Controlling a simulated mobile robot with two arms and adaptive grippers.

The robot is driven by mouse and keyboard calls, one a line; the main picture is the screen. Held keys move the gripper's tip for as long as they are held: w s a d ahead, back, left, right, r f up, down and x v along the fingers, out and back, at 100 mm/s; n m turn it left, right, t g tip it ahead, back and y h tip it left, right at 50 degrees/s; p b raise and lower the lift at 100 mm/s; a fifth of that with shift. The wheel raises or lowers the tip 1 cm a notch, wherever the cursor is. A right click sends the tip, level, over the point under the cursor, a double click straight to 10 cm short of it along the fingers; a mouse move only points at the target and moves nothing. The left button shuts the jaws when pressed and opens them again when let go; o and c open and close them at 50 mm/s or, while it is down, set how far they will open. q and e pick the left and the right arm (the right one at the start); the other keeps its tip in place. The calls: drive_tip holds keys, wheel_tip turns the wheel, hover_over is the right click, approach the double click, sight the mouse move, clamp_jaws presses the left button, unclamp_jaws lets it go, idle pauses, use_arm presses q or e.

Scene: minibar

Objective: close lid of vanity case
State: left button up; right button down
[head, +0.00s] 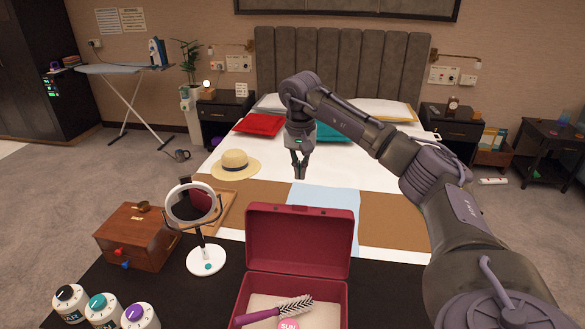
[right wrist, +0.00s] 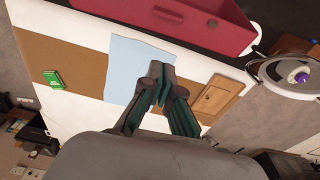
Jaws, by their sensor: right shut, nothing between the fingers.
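The red vanity case (head: 241,308) stands on the dark table at the bottom middle of the head view. Its lid (head: 298,242) is raised, standing up on the far side. A purple-handled brush (head: 272,312) and a pink round item (head: 289,323) lie inside. My right gripper (head: 300,176) is beyond the lid, above the bed, shut and empty, pointing down. In the right wrist view, the shut fingers (right wrist: 158,75) are apart from the red case (right wrist: 200,22) at the top. My left gripper is not in view.
A round mirror on a stand (head: 206,260) and a wooden box (head: 137,237) are left of the case. Several dial-topped bottles (head: 103,310) stand at the front left. A straw hat (head: 235,164) lies on the bed. The table right of the case looks clear.

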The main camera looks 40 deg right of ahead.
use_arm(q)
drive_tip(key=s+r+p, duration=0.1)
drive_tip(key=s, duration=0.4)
use_arm(e)
drive_tip(key=f+p, duration=0.1)
drive_tip(key=f, duration=0.1)
drive_tip(key=s+a+f+p, duration=0.1)
drive_tip(key=f, duration=0.1)
drive_tip(key=f+p, duration=0.1)
drive_tip(key=f, duration=0.1)
drive_tip(key=shift+s+a+f, duration=0.25)
drive_tip(key=shift+a, duration=0.15)
drive_tip(key=shift+s+a, duration=0.2)
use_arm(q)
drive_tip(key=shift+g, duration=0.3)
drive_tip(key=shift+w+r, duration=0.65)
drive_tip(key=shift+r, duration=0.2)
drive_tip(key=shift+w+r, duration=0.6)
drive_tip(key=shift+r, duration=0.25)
